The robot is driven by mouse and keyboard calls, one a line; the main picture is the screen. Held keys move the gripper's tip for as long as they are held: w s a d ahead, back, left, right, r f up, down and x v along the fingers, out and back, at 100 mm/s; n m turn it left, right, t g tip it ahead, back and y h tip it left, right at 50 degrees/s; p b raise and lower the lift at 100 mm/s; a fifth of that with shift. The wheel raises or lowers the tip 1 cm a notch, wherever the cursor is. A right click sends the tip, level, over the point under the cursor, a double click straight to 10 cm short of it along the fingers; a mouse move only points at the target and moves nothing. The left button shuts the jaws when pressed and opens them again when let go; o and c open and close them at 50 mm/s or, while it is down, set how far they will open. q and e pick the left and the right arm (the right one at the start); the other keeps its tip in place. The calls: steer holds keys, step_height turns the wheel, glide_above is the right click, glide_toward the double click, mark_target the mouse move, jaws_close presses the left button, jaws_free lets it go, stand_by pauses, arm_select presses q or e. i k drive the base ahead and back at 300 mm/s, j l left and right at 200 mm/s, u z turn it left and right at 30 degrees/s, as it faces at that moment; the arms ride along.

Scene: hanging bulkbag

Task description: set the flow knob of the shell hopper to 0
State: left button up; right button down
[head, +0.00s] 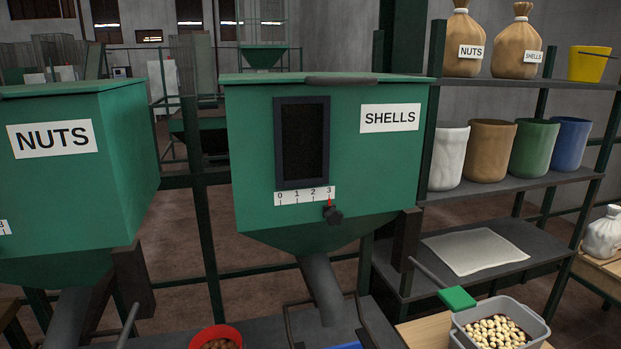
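The shell hopper (252,155) is a green box in the middle of the head view, with a white SHELLS label (390,118) and a dark window (302,142). Below the window is a white scale (304,195) marked 0, 1, 2, 3 from left to right. Neither of my grippers is in view.
The NUTS hopper (130,140) stands at the left. A grey spout (322,290) hangs below the shell hopper. A shelf rack (480,190) with sacks and bins stands at the right. A grey tub of nuts (465,330) and a red bowl (217,333) are at the bottom.

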mark_target(334, 217)
steer(key=j+z, duration=0.7)
steer(key=j, duration=0.2)
